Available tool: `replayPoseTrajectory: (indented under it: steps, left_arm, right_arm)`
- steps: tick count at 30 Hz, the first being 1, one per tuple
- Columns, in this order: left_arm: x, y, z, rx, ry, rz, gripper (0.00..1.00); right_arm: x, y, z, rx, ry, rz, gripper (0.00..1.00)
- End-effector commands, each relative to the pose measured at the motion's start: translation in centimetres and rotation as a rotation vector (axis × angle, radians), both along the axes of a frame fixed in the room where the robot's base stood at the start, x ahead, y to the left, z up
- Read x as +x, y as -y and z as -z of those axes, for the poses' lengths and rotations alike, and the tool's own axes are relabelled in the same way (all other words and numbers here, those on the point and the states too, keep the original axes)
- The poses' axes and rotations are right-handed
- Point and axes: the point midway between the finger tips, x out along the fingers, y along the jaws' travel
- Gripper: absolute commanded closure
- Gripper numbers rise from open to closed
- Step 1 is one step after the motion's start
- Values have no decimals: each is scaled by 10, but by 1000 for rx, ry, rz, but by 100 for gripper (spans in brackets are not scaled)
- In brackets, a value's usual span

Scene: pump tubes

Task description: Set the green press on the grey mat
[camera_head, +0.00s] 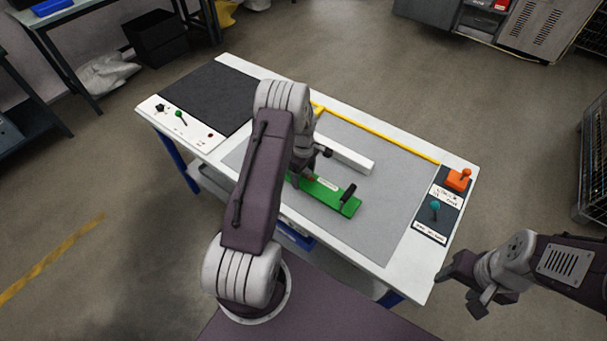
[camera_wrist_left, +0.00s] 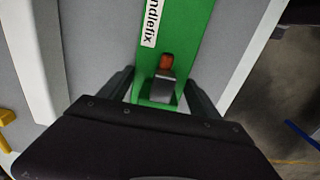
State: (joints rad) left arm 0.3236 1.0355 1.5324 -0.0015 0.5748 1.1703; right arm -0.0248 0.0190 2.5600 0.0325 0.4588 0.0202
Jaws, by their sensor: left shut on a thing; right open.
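The green press (camera_head: 332,199) is a long flat green bar with a white label and an upright black handle at its right end. It is over the light grey mat (camera_head: 388,225) in the middle of the table; I cannot tell whether it rests there or is held slightly above. My left gripper (camera_head: 304,180) is shut on its left part. In the left wrist view, the fingers flank the green press (camera_wrist_left: 183,30) beside a small orange-and-grey part (camera_wrist_left: 164,82). My left arm hides part of the mat. My right gripper (camera_head: 466,289) is open and empty, off the table's right corner.
A white block (camera_head: 345,157) lies just behind the press. A yellow strip (camera_head: 380,136) runs along the mat's back edge. A dark mat (camera_head: 208,97) is at the left. An orange device (camera_head: 458,180) and a teal knob (camera_head: 435,208) are at the right.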

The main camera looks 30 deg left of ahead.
Motion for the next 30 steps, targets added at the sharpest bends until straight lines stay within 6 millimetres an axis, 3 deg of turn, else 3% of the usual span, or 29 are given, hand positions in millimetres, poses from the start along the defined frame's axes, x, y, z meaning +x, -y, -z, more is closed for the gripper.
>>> replayPoseTrajectory:
  steps: [5, 6, 8, 16, 20, 30]
  left_arm:
    - [1, 0, 3, 1, 2, 0, 100]
    - [0, 0, 3, 0, 0, 0, 22]
    - [0, 0, 2, 0, 0, 0, 6]
    - [0, 0, 2, 0, 0, 0, 6]
    - [1, 0, -8, 1, 3, 0, 6]
    - [1, 0, -91, 2, 5, 0, 6]
  right_arm:
    - [0, 0, 3, 0, 0, 0, 42]
    - [0, 0, 2, 0, 0, 0, 42]
    - [0, 0, 2, 0, 0, 0, 42]
    - [0, 0, 2, 0, 0, 0, 42]
    - [0, 0, 0, 0, 0, 0, 42]
    - [0, 0, 1, 0, 0, 0, 42]
